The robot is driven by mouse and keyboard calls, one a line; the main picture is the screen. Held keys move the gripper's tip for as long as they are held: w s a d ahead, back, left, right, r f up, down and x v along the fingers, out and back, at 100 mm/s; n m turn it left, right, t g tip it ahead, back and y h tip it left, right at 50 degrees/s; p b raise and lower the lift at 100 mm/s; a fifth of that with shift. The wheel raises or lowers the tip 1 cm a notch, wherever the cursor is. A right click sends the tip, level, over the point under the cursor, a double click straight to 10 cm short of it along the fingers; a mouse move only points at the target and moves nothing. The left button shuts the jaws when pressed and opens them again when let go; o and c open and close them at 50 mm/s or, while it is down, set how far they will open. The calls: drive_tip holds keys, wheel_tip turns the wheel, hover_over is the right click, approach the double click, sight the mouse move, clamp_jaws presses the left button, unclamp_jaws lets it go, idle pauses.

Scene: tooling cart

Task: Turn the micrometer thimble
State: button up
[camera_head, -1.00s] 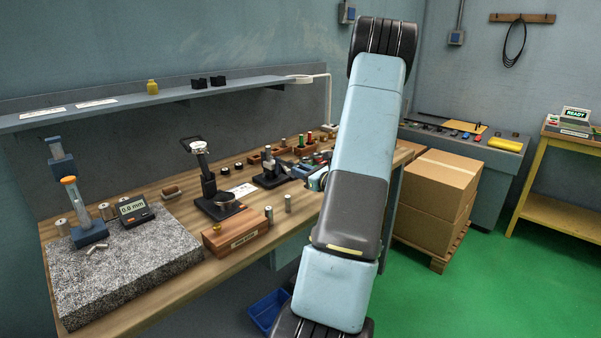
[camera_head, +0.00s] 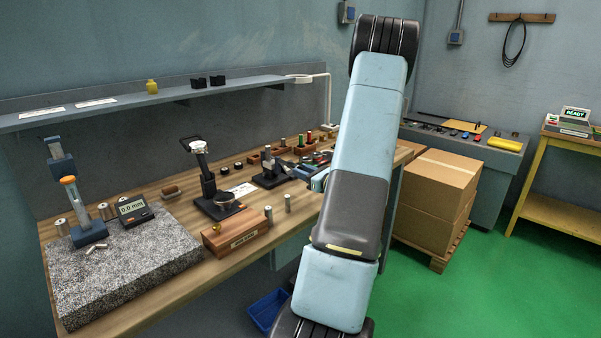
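The micrometer seems to be the small grey and black instrument on a dark stand (camera_head: 268,178), on the wooden bench in the middle of the head view. It is small here, and I cannot make out its thimble clearly. My gripper (camera_head: 291,168) is just right of it, at about the same height, with its dark fingers pointing left toward it. The fingers are too small to tell whether they are open or shut, or whether they touch the thimble. My own arm hides the bench to the right.
A dial gauge stand (camera_head: 207,180) and a wooden block with a label (camera_head: 235,234) stand left of the micrometer. A granite plate (camera_head: 120,270) carries a digital readout (camera_head: 133,210). Wooden racks with small coloured parts (camera_head: 300,147) lie behind my gripper. A shelf (camera_head: 150,98) runs above the bench.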

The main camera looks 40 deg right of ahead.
drive_tip(key=s, duration=1.2)
drive_tip(key=shift+s+d, duration=0.25)
drive_tip(key=shift+d, duration=0.2)
drive_tip(key=w, duration=0.9)
drive_tip(key=w+a, duration=0.1)
drive_tip(key=w, duration=0.3)
drive_tip(key=shift+w+r, duration=0.25)
drive_tip(key=shift+w, duration=0.15)
clamp_jaws()
